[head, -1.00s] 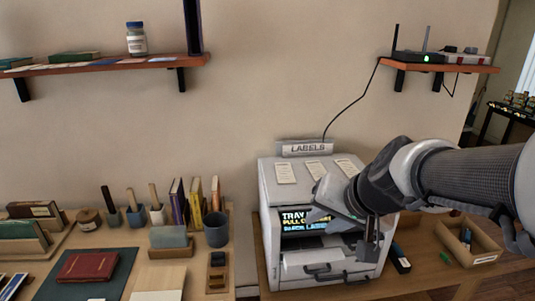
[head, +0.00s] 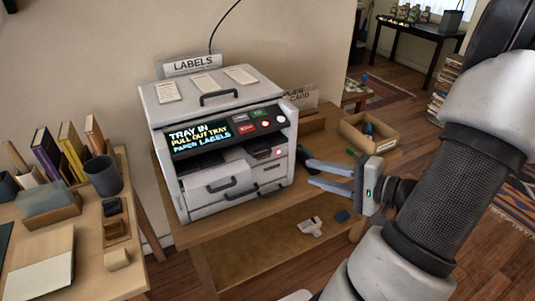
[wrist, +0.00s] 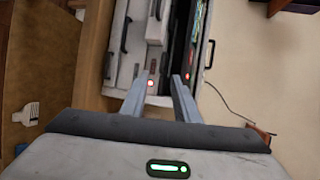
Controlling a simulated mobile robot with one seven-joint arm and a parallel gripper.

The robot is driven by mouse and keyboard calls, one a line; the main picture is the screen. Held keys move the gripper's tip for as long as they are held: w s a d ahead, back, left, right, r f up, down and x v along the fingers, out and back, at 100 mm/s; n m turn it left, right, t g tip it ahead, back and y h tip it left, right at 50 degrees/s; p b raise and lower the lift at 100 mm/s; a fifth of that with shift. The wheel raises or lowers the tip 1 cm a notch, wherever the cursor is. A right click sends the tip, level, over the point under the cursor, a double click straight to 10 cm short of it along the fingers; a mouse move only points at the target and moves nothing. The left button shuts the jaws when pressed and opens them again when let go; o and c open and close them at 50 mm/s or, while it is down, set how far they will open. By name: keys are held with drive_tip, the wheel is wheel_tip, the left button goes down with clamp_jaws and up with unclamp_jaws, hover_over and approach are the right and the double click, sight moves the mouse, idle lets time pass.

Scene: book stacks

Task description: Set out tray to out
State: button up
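A pale grey label machine (head: 215,91) stands on a wooden table; its screen (head: 202,136) reads "TRAY IN / PULL OUT TRAY / PAPER LABELS". Below the screen, a tray front (head: 207,184) with a dark handle (head: 220,186) is at the left of the machine's face. A lower drawer front (head: 262,187) has its own dark handle. My gripper (head: 307,167) is open and empty, just right of the machine, its fingers pointing left. The wrist view shows the parted fingers (wrist: 156,82) beside the machine's face, with nothing between them.
A cardboard box (head: 362,140) and a plain card sign (head: 300,98) are behind my gripper. A white piece (head: 311,227) and a blue one (head: 342,216) lie below it. A desk (head: 45,255) with books and a cup (head: 102,175) is at left.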

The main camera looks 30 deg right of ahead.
drive_tip(key=b, duration=0.3)
approach(265, 154)
drive_tip(key=shift+t, duration=0.3)
drive_tip(key=x, duration=0.8)
drive_tip(key=shift+w+a+f, duration=0.15)
drive_tip(key=shift+a+f, duration=0.1)
drive_tip(key=shift+f, duration=0.05)
clamp_jaws()
